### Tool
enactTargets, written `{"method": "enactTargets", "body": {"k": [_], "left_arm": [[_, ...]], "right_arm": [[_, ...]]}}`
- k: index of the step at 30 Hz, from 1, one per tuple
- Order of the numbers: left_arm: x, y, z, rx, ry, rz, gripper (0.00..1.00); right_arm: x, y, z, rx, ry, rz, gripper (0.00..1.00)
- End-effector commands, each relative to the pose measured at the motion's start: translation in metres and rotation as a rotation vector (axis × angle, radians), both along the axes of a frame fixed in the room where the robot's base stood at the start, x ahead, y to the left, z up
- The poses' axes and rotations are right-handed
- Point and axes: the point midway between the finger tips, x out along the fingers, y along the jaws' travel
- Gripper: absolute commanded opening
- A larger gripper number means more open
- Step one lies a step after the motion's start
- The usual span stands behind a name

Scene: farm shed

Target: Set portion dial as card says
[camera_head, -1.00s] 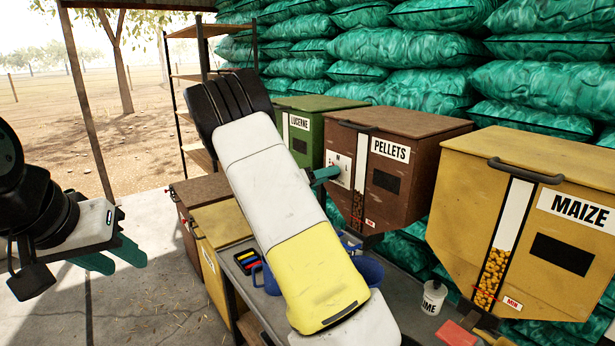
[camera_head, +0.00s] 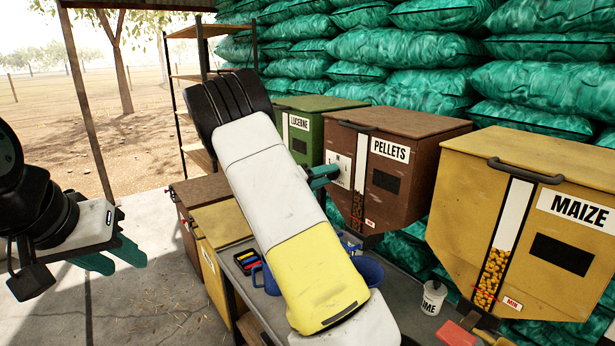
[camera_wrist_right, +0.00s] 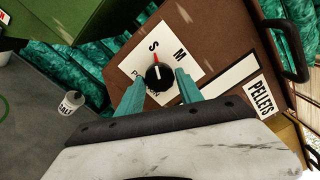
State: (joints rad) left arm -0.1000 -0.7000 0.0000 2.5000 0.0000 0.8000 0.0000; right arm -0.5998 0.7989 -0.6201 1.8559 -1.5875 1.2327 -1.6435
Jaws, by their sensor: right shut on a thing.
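The portion dial (camera_wrist_right: 159,77) is a black round knob with a red pointer, on a white panel (camera_wrist_right: 186,35) on the brown PELLETS bin (camera_head: 408,133). Letters S and M show on the panel; other lettering is partly hidden. The pointer is toward the S. My right gripper (camera_wrist_right: 159,82) is shut on the dial, one teal finger on each side. In the head view its fingers (camera_head: 328,174) reach the bin's front, and the dial is hidden there. My left gripper (camera_head: 122,258) is open and empty at the left, away from the bins. I cannot make out a card.
A green LUCERNE bin (camera_head: 312,106) and a yellow MAIZE bin (camera_head: 520,218) flank the PELLETS bin. A bench (camera_head: 402,304) below holds a blue container (camera_head: 368,270), a white labelled tub (camera_head: 433,298) and a red scoop (camera_head: 457,334). Green sacks (camera_head: 405,55) are stacked behind.

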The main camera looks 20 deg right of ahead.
Motion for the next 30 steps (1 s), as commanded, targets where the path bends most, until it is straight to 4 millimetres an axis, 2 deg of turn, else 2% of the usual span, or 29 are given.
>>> {"method": "enactTargets", "body": {"k": [2, 3, 5, 6, 17, 30], "left_arm": [[0.000, 0.000, 0.000, 0.000, 0.000, 0.000, 0.36], [0.000, 0.000, 0.000, 0.000, 0.000, 0.000, 0.36], [0.000, 0.000, 0.000, 0.000, 0.000, 0.000, 0.36], [0.000, 0.000, 0.000, 0.000, 0.000, 0.000, 0.36], [0.000, 0.000, 0.000, 0.000, 0.000, 0.000, 0.36], [0.000, 0.000, 0.000, 0.000, 0.000, 0.000, 0.36]], "right_arm": [[0.001, 0.001, 0.000, -0.001, 0.002, 0.002, 0.03], [0.001, 0.001, 0.000, -0.001, 0.002, 0.002, 0.47], [0.000, 0.001, 0.000, -0.001, 0.002, 0.002, 0.59], [0.000, 0.001, 0.000, 0.000, 0.001, 0.002, 0.61], [-0.001, 0.006, 0.000, -0.001, 0.000, 0.003, 0.61], [-0.022, 0.068, 0.000, 0.000, 0.000, 0.004, 0.61]]}}
